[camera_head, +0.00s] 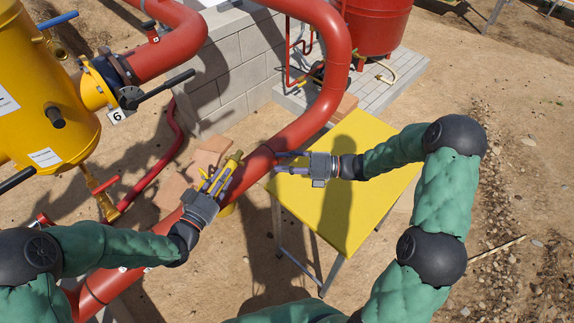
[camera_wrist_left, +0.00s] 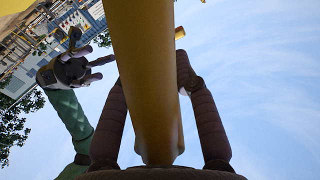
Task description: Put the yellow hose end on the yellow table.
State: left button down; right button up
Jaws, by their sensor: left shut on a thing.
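The yellow hose end (camera_head: 232,162) is a yellow tube held between the fingers of my left gripper (camera_head: 217,180). In the left wrist view the yellow tube (camera_wrist_left: 145,70) runs between the two dark fingers (camera_wrist_left: 155,120). The yellow table (camera_head: 350,205) has a flat, bare top and thin metal legs, and stands to the right of my left gripper. My right gripper (camera_head: 291,162) is open and empty over the table's left edge, its fingers pointing left. It also shows in the left wrist view (camera_wrist_left: 100,68).
A thick red pipe (camera_head: 262,160) runs diagonally between my left gripper and the table. A yellow tank (camera_head: 40,90) with valves stands at the left. A grey block wall (camera_head: 235,65) and a red vessel (camera_head: 375,25) are behind. Sandy ground (camera_head: 500,90) is open at the right.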

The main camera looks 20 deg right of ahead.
jog(key=x, duration=1.1)
jog(key=shift+f, duration=0.2)
pick_arm(q)
jog(key=shift+s+d, duration=0.1)
pick_arm(e)
jog(key=shift+s+a, duration=0.1)
jog(key=shift+a, duration=0.05)
jog(key=shift+f, duration=0.1)
grip_shut()
pick_arm(q)
jog(key=c, duration=0.9)
grip_release()
